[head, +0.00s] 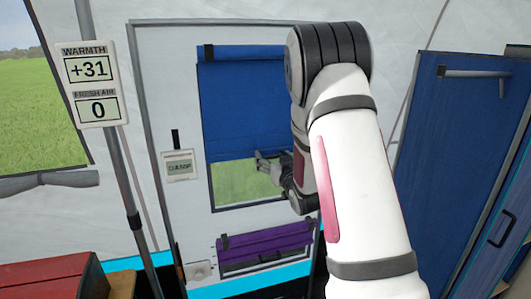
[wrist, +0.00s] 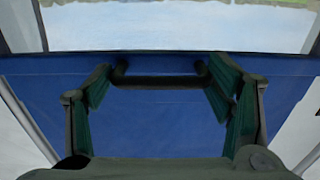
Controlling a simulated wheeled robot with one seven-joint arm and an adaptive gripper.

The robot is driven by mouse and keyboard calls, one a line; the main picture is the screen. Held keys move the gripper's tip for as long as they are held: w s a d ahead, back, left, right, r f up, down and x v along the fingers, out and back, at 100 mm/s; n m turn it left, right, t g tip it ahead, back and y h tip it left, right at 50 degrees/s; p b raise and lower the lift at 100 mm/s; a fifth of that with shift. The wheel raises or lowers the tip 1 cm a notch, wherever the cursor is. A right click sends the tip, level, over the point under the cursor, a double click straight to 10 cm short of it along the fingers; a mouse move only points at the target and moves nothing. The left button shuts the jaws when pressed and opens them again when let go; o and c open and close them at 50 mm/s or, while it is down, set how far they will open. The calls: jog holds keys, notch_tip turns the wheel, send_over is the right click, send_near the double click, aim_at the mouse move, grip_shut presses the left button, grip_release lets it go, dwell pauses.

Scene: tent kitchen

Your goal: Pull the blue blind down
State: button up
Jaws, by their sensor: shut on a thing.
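The blue blind (head: 240,105) hangs over the window in the white panel. It covers the upper, larger part, and a strip of green shows below its lower edge. In the wrist view the blind (wrist: 160,130) fills the middle, with a dark bar handle (wrist: 158,83) near its edge. My gripper (head: 262,159) is at the blind's lower edge in the head view. In the wrist view its green-padded fingers (wrist: 160,74) are at the two ends of the handle, shut on it. My arm hides the blind's right side in the head view.
A purple flap (head: 265,246) is below the window. A small sign (head: 179,166) is left of it. A pole with a display board (head: 93,83) stands at the left. A blue door-like panel (head: 440,130) is at the right. A red box (head: 50,285) sits bottom left.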

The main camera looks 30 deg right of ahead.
notch_tip(320, 180, down, 26)
jog(key=b, duration=1.8)
jog(key=shift+d+r, duration=0.15)
jog(key=shift+d, duration=0.1)
jog(key=shift+s, duration=0.1)
jog(key=o, duration=1.4)
jog(key=shift+o, duration=0.2)
jog(key=shift+f, duration=0.25)
jog(key=shift+a+f, duration=0.1)
jog(key=shift+a, duration=0.1)
jog(key=v, duration=0.7)
jog(key=shift+s+r, duration=0.25)
jog(key=shift+r, duration=0.2)
jog(key=shift+w, duration=0.1)
